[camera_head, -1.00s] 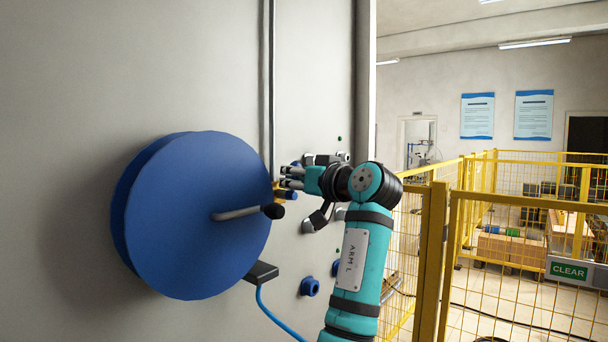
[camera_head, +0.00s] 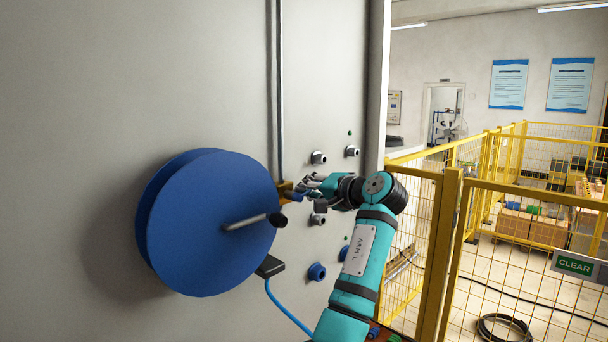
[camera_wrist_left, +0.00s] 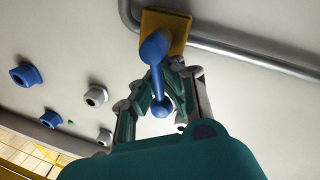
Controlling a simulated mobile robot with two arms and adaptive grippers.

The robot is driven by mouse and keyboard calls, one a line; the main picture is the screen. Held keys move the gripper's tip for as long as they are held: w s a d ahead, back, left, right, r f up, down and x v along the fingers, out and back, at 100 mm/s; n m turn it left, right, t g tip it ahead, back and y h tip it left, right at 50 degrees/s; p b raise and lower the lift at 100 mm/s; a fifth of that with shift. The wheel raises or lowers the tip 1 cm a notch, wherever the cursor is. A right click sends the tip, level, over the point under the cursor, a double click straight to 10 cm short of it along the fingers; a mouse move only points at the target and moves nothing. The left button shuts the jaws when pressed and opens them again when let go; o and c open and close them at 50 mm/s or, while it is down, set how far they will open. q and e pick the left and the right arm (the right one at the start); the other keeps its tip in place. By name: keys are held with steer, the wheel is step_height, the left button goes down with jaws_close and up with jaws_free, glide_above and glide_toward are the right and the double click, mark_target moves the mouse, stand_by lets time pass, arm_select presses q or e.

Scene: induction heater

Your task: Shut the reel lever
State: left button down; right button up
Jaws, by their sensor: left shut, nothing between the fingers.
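A blue lever (camera_head: 296,197) with rounded ends sits on a yellow block (camera_head: 284,188) at the foot of a grey wall pipe, just right of the big blue reel (camera_head: 218,222). In the head view it points right, away from the reel. My left gripper (camera_head: 309,184) is beside it, its fingers shut and empty. In the left wrist view the lever (camera_wrist_left: 158,75) stands out from the yellow block (camera_wrist_left: 176,22) and overlaps my left fingers (camera_wrist_left: 172,82); I cannot tell whether they touch it. My right gripper is not in view.
A crank handle (camera_head: 250,222) with a black knob juts from the reel's face, left of my gripper. Grey connectors (camera_head: 318,158) and a blue one (camera_head: 317,272) stick out of the wall nearby. A yellow mesh fence (camera_head: 445,250) stands to the right.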

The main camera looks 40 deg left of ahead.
arm_select(q)
steer(key=shift+w+d+r+m+g+p, duration=0.1)
steer(key=shift+m+g+p, duration=0.05)
steer(key=shift+m+p, duration=0.45)
steer(key=shift+w+r+m+g+p, duration=0.1)
steer(key=shift+m+g+p, duration=0.05)
steer(key=shift+m+p, duration=0.45)
steer(key=shift+f+m+g+p, duration=0.15)
steer(key=shift+m+g+p, duration=0.2)
steer(key=shift+p, duration=0.25)
steer(key=shift+f+m+p, duration=0.45)
steer(key=shift+m+p, duration=0.2)
steer(key=shift+m, duration=0.1)
steer(key=shift+f, duration=0.2)
